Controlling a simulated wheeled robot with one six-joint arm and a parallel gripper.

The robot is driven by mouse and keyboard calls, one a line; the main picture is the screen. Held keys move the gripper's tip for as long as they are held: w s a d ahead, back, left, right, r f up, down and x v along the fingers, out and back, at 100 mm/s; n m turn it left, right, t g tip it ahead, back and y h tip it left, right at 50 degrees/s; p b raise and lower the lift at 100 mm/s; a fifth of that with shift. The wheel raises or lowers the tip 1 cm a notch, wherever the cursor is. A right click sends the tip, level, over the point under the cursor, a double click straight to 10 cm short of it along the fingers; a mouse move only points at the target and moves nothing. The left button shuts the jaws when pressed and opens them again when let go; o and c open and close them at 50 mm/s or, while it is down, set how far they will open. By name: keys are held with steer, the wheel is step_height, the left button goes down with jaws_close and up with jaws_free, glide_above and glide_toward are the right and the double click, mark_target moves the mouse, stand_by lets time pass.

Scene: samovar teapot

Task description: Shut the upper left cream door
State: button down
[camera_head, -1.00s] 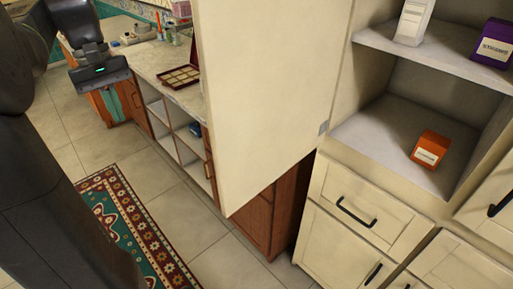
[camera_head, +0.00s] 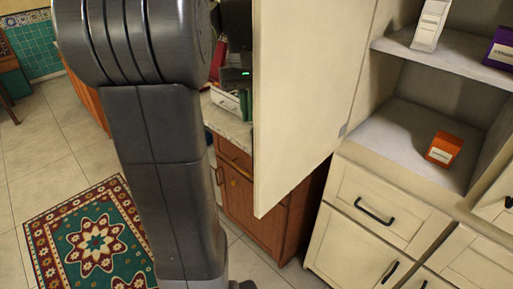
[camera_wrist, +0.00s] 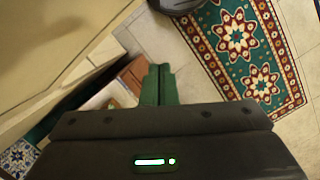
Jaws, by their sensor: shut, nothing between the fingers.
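The upper left cream door (camera_head: 300,110) stands open in the head view, swung out from its cabinet with the hinge edge on the right. Its free edge is on the left. My gripper (camera_head: 245,101) is at that free edge, on the far side, and the door partly hides it. In the wrist view my gripper (camera_wrist: 157,85) is shut with its greenish fingers together and empty. A cream surface (camera_wrist: 50,45), apparently the door, fills the upper left there. I cannot tell whether the gripper touches the door.
The open cabinet shelves (camera_head: 415,135) hold an orange box (camera_head: 444,149), a white box (camera_head: 431,25) and a purple box (camera_head: 502,48). Cream drawers (camera_head: 380,205) lie below. A wooden lower cabinet (camera_head: 262,210) stands behind the door. A patterned rug (camera_head: 95,240) lies on open floor at left.

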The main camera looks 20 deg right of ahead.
steer(key=s+a+f+p, duration=0.1)
steer(key=s+f, duration=0.4)
steer(key=f, duration=0.2)
steer(key=shift+s+f, duration=0.15)
steer(key=shift+s, duration=0.2)
steer(key=shift+s, duration=0.1)
